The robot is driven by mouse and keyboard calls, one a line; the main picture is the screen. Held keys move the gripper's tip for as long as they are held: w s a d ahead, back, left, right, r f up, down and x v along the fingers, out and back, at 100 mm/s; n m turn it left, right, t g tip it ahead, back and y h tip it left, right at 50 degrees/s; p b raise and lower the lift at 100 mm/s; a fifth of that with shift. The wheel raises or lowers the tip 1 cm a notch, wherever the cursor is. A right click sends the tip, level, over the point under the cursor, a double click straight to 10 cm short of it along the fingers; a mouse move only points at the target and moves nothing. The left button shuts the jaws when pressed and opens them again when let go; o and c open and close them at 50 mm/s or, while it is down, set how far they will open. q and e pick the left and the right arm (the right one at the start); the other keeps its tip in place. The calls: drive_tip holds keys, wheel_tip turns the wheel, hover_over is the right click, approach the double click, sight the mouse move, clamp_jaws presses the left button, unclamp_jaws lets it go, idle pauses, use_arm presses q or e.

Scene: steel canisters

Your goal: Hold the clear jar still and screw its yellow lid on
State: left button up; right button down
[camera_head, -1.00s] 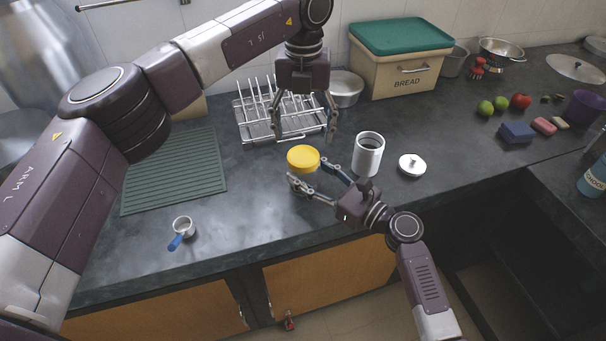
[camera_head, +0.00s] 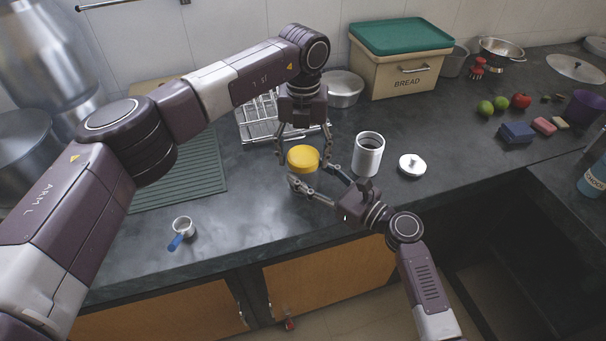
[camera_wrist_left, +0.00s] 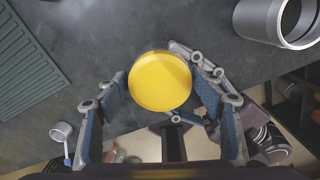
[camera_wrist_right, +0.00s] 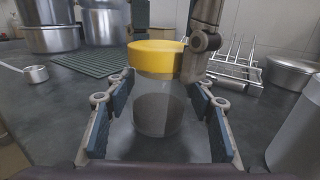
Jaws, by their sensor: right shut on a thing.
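The clear jar (camera_wrist_right: 158,108) stands upright on the counter, with dark contents showing through its wall. Its yellow lid (camera_head: 303,158) rests on top of the jar; how far it is threaded I cannot tell. My right gripper (camera_head: 318,184) is shut on the jar from the front right, its blue pads on either side of it in the right wrist view. My left gripper (camera_head: 306,152) points down over the lid. Its fingers are spread, with gaps beside the yellow disc (camera_wrist_left: 160,81) in the left wrist view. In the head view the jar body is mostly hidden below the lid.
A steel canister (camera_head: 368,156) stands open just right of the jar, its lid (camera_head: 412,164) beside it. A dish rack (camera_head: 255,125) is behind on the left. A small blue-handled cup (camera_head: 181,229) is front left. The counter between is clear.

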use_arm(q)
drive_tip(key=c, duration=0.9)
drive_tip(key=m, duration=0.4)
drive_tip(key=o, duration=1.4)
drive_tip(key=shift+c, duration=0.2)
drive_tip(key=shift+r, duration=0.1)
wheel_tip(320, 180, up, 12)
use_arm(e)
drive_tip(key=c, duration=0.8)
unclamp_jaws()
